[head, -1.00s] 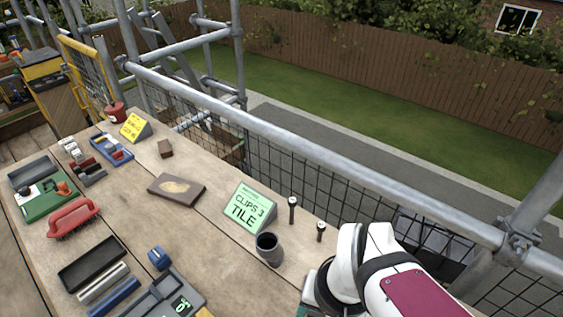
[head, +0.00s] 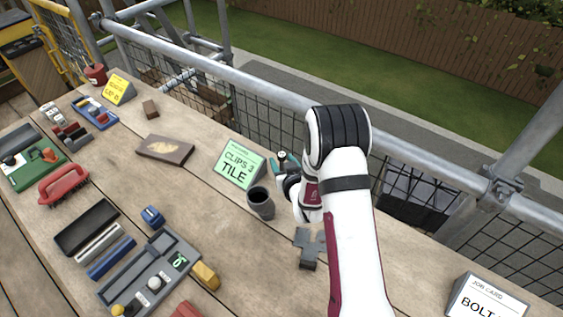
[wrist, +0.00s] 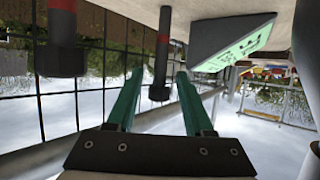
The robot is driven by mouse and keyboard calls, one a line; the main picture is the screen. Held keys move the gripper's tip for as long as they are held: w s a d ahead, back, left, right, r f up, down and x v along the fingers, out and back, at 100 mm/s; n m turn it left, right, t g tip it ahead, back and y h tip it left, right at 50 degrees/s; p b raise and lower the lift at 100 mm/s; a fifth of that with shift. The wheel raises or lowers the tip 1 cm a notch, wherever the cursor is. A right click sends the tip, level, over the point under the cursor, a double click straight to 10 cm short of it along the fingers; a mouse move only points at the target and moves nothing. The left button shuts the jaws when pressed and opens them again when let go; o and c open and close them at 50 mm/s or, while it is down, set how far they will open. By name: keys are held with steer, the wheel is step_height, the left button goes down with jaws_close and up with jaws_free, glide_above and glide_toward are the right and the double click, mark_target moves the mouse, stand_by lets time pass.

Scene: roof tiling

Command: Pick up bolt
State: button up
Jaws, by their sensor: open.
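In the wrist view, which shows the table at the top, a dark bolt (wrist: 161,50) with a red band stands on its tip, head away from the table. It appears between the two teal fingers of my open gripper (wrist: 159,76); I cannot tell whether they touch it. A second bolt (wrist: 62,42) with a red band stands to the left, outside the fingers. In the head view, my gripper (head: 286,162) is beside the green sign, with the top of a bolt (head: 281,156) showing at it. My arm hides the second bolt there.
A dark cup (head: 260,204) and a grey bracket-like part (head: 309,248) are nearby. A job card (head: 486,302) stands at lower right. Scaffold rail and mesh run behind.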

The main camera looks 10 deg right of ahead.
steer(key=shift+w+f, duration=0.2)
steer(key=shift+w, duration=0.35)
jaws_close()
